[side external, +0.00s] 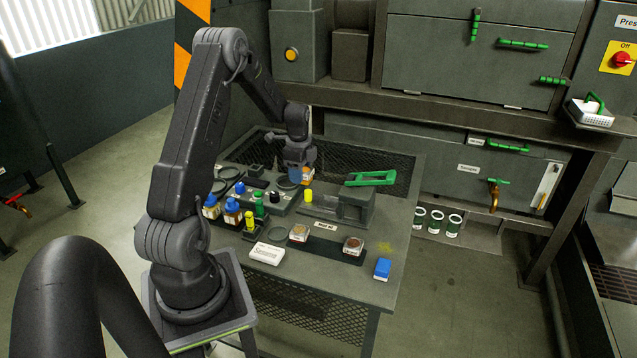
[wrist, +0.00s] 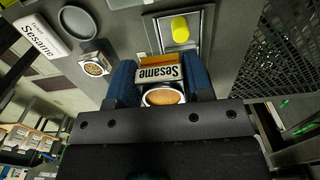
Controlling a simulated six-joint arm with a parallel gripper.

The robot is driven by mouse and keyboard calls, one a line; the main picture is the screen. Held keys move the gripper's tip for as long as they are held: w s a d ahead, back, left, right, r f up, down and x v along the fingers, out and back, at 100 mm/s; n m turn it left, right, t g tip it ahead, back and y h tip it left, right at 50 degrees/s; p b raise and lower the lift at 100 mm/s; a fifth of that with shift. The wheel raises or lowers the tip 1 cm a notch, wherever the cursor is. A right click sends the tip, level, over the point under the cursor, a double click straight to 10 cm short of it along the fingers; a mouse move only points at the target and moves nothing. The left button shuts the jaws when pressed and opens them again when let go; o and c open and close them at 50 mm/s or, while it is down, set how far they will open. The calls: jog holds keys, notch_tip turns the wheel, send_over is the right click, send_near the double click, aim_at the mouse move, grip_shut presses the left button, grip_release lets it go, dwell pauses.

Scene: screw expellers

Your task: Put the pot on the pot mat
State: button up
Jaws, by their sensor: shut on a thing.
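My gripper (wrist: 163,88) is shut on a small box-like pot (wrist: 158,68) with an orange band and a white "Sesame" label. Its round opening shows brownish contents and faces the wrist camera. In the side view my gripper (side external: 301,172) is over the rear of the table, with an orange patch of the pot (side external: 309,176) showing beside it. A flat round grey disc (wrist: 78,21), apparently the pot mat, lies bare at the upper left of the wrist view. It appears as a thin round outline (side external: 277,233) on the table in the side view. The pot is apart from it.
A yellow cylinder (side external: 308,196) stands close to my gripper. Several bottles (side external: 231,212) crowd the left.

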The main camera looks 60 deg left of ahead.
jog(key=s+d+r+m, duration=0.1)
jog(key=s+d+m, duration=0.3)
jog(key=s+d, duration=0.6)
send_over(322, 246)
jog(key=shift+m, duration=0.3)
jog(key=f, duration=0.6)
jog(key=shift+s+a+f, duration=0.15)
jog(key=shift+s+f, duration=0.05)
jog(key=shift+f, duration=0.15)
jog(key=shift+w+f, duration=0.1)
jog(key=shift+w, duration=0.1)
jog(key=shift+f, duration=2.05)
jog(key=shift+f, duration=0.15)
jog(key=o, duration=1)
